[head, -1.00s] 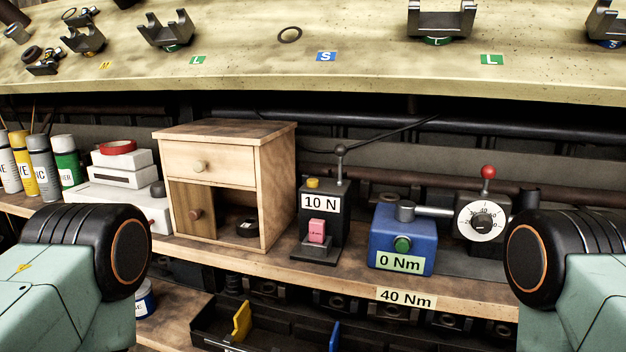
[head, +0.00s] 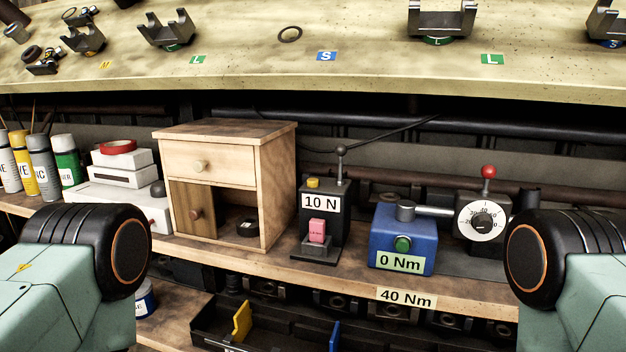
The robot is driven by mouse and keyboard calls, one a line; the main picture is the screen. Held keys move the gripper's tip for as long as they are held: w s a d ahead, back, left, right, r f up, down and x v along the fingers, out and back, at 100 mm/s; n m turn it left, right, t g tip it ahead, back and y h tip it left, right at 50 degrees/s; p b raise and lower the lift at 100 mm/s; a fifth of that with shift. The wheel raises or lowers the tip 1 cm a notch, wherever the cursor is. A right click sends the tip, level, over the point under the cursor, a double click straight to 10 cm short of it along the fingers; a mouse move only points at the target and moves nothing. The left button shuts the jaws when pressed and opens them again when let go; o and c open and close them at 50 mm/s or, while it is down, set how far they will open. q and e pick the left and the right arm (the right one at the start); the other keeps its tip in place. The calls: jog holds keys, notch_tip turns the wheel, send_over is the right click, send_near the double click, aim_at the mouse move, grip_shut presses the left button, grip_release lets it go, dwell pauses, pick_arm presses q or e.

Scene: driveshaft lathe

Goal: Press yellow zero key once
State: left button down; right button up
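The yellow key (head: 313,183) is a small yellow button on top of a black device (head: 322,240) labelled "10 N", on the wooden shelf right of the small cabinet. A pink block (head: 317,230) sits on the front of this device, below the label. A thin lever with a ball rises behind the key. Neither of my grippers is in view; only parts of my two arms show at the lower left and lower right, well apart from the device.
A blue box (head: 400,236) reading "0 Nm" with a green button stands right of the black device. A dial gauge (head: 481,220) with a red knob is beyond it. A wooden cabinet (head: 276,190) stands left. The bench top (head: 250,60) overhangs the shelf behind.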

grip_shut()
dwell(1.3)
